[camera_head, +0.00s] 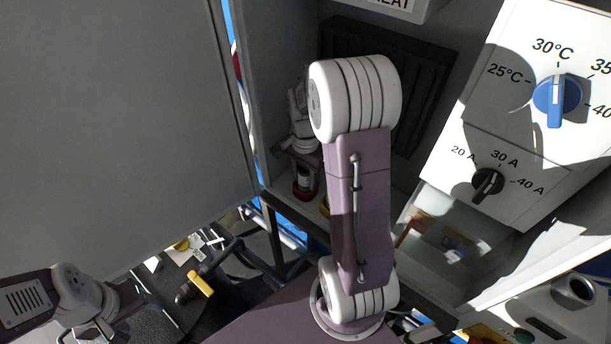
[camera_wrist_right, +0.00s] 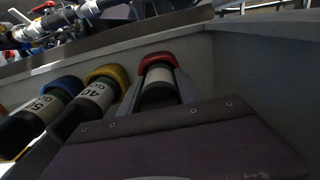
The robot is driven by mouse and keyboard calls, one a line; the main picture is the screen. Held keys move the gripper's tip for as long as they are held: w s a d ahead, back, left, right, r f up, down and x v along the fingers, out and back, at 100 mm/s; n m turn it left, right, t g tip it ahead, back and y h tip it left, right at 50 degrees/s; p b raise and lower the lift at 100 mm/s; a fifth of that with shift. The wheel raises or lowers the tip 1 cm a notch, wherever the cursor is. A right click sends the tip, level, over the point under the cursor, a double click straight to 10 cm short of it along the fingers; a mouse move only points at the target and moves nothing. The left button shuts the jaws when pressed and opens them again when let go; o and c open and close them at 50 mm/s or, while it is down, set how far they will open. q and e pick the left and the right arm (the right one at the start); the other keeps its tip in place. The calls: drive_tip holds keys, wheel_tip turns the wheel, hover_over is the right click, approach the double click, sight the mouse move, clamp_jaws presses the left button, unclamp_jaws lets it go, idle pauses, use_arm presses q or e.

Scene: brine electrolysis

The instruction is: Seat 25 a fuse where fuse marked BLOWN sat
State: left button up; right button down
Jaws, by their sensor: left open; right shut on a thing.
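A red-capped fuse (camera_wrist_right: 157,66) with a pale label band stands between the grey fingers of my right gripper (camera_wrist_right: 156,88) in the right wrist view. The fingers are shut on it. In the head view the red-based fuse (camera_head: 304,181) shows under my right gripper, beside my arm. A yellow-capped fuse (camera_wrist_right: 102,92) labelled 40 and a blue-capped fuse (camera_wrist_right: 58,97) labelled 50 stand to its left. The numbers on the held fuse and any BLOWN mark cannot be read. My left arm shows at the lower left of the head view; its fingertips are not visible.
A white panel carries a blue temperature knob (camera_head: 557,95) and a black current knob (camera_head: 487,184). A clear tank (camera_head: 450,246) sits below it. A large grey panel (camera_head: 110,130) fills the left. A grey wall (camera_wrist_right: 255,85) rises close right of the held fuse.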

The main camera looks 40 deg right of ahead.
drive_tip(key=c, duration=0.8)
unclamp_jaws()
drive_tip(key=shift+o, duration=0.2)
drive_tip(key=shift+w+r, duration=0.1)
drive_tip(key=shift+r, duration=0.3)
wheel_tip(320, 180, up, 8)
drive_tip(key=shift+f+b, duration=0.1)
drive_tip(key=shift+b, duration=0.8)
drive_tip(key=shift+r, duration=0.25)
